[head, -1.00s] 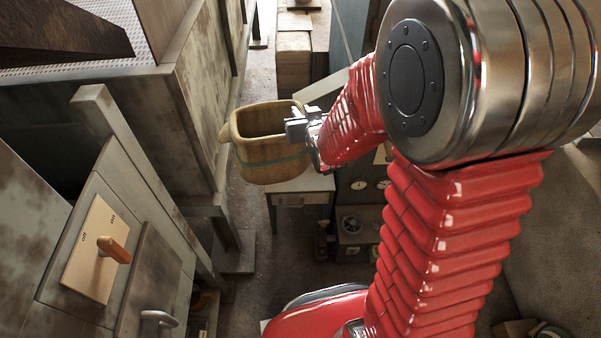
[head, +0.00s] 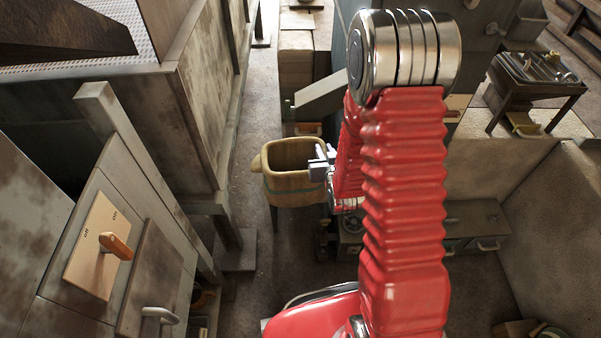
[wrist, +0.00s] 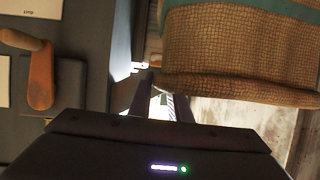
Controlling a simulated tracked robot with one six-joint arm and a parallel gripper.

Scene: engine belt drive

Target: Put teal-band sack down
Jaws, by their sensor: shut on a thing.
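The teal-band sack (head: 290,186) is an open-topped tan woven sack with a teal stripe around it. In the head view it hangs upright at my gripper (head: 322,163), which is shut on the right side of its rim. In the wrist view the sack's weave and teal band (wrist: 240,45) fill the upper right, with the rim at the jaws. What lies directly under the sack is mostly hidden by it, so I cannot tell whether it touches anything below.
A panel with an orange-handled switch (head: 115,245) and a metal handle stands at the left. A grey sloping chute (head: 322,98) is behind the sack. A small tray table (head: 540,75) stands at the far right. Bare floor (head: 275,265) shows below the sack.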

